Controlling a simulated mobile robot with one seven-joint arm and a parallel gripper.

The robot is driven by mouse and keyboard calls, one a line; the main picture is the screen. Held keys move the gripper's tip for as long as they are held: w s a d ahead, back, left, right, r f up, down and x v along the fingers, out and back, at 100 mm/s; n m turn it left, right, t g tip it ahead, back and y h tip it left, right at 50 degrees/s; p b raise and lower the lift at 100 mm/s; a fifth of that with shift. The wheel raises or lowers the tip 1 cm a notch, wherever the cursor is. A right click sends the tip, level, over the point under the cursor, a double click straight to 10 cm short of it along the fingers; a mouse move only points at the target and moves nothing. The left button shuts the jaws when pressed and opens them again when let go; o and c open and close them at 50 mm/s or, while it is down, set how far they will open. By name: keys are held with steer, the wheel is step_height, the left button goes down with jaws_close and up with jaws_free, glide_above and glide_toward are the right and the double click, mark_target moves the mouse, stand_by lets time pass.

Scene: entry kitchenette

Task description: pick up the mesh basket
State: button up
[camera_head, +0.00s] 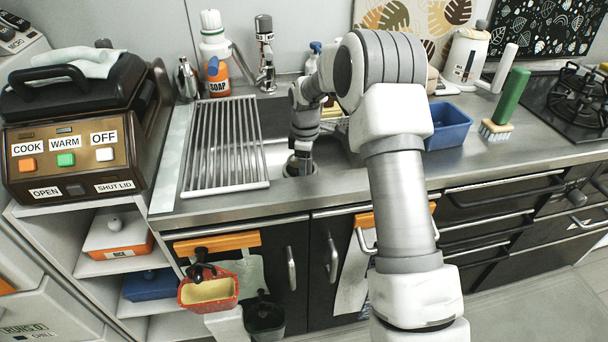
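My gripper (299,167) points down into the metal sink (277,157), right of the drying rack. Its fingertips are small and partly hidden, so I cannot tell whether they are open or shut. A dark round shape surrounds the gripper's lower end, low in the sink; I cannot tell whether it is the mesh basket, a drain or part of the gripper. No mesh basket can be made out with certainty. My arm covers the right part of the sink and what lies behind it.
A slatted drying rack (226,146) lies over the sink's left side. A soap bottle (215,60) and the faucet (265,55) stand behind. A blue bin (447,126) and a green-handled brush (508,105) stand right of my arm. A cooker appliance (75,140) stands at left.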

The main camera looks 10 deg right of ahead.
steer(key=shift+r, duration=0.1)
jaws_close()
stand_by(0.4)
step_height(320, 180, up, 10)
steer(key=p, duration=0.3)
stand_by(0.3)
